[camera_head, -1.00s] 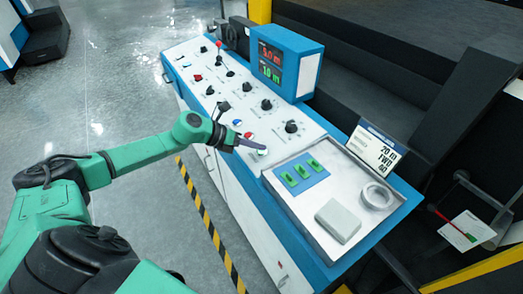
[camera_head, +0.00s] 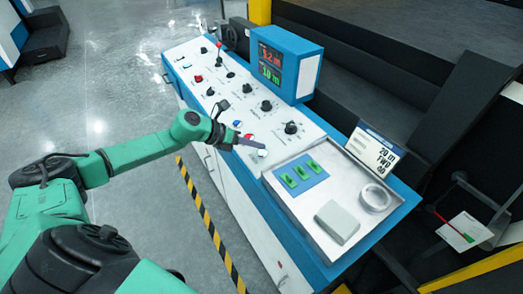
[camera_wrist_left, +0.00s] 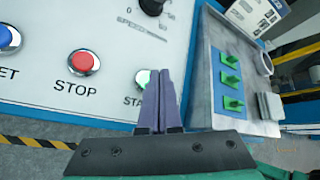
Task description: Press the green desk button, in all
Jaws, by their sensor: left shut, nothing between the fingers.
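The green desk button (camera_wrist_left: 142,78) sits on the white panel above a partly hidden label starting "STA". In the left wrist view my fingers cover part of it. In the head view the button (camera_head: 263,153) shows as a small pale disc just below my fingertips. My left gripper (camera_head: 262,146) is shut and empty, pointing right over the desk. In the left wrist view the shut fingertips (camera_wrist_left: 161,72) lie just right of the button's visible part. I cannot tell whether they touch it. My right gripper is not in view.
A red STOP button (camera_wrist_left: 83,61) and a blue button (camera_wrist_left: 5,36) lie left of the green one. Black knobs (camera_head: 291,128) stand on the panel. A grey tray (camera_head: 301,221) holds a blue plate (camera_head: 313,168) with green pieces, a block and a ring.

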